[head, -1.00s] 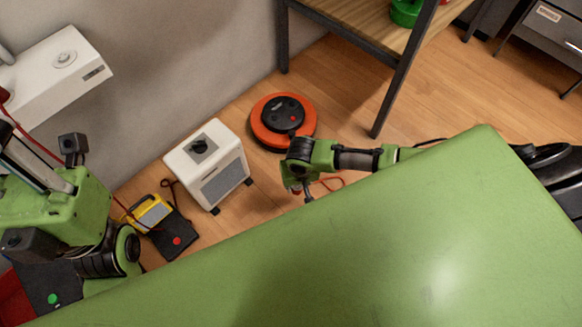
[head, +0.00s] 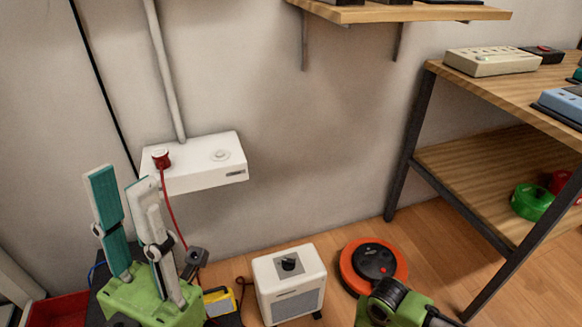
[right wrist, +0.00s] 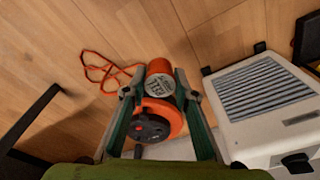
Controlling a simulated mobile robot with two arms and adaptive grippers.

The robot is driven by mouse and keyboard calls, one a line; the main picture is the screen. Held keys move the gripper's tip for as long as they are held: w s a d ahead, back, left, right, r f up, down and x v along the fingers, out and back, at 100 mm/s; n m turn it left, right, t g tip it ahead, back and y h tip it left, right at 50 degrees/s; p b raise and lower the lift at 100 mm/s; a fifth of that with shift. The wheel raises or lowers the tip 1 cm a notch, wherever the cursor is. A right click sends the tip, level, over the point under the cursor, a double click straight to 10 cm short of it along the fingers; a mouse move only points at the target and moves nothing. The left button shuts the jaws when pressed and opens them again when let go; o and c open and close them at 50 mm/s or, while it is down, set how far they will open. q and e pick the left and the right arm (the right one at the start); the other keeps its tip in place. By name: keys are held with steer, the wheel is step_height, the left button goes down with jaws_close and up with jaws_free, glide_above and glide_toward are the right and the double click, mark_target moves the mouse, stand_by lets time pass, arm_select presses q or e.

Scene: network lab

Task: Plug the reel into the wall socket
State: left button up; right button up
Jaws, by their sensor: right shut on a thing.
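The white wall socket box (head: 200,176) is on the wall at left centre in the head view. A red plug (head: 161,157) with a red cord sits in its left outlet; the round right outlet (head: 220,155) is empty. The orange and black reel (head: 373,262) stands on the floor right of centre; it also shows in the right wrist view (right wrist: 150,124). My right gripper (right wrist: 162,84) is shut on the reel's orange plug (right wrist: 160,72), with its grey face visible. My left gripper (head: 122,182) is open and empty, pointing up, below and left of the socket box.
A white heater (head: 290,285) stands on the floor beside the reel. A yellow device (head: 219,302) is left of it. An orange cord (right wrist: 103,70) loops on the floor. A wooden shelving unit (head: 470,170) stands at right. Wall space beneath the upper shelf (head: 400,12) is clear.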

steer(key=w+a+r, duration=0.1)
steer(key=w+r, duration=0.2)
steer(key=r, duration=0.7)
steer(key=w+a+r, duration=0.1)
steer(key=w+r, duration=0.2)
steer(key=r, duration=0.7)
steer(key=s+r+n, duration=0.1)
steer(key=s+r, duration=0.1)
steer(key=r, duration=0.6)
steer(key=s+d+r+n, duration=0.1)
steer(key=s+r, duration=0.2)
steer(key=r, duration=0.5)
steer(key=shift+d+r+n, duration=0.25)
steer(key=shift+n, duration=0.15)
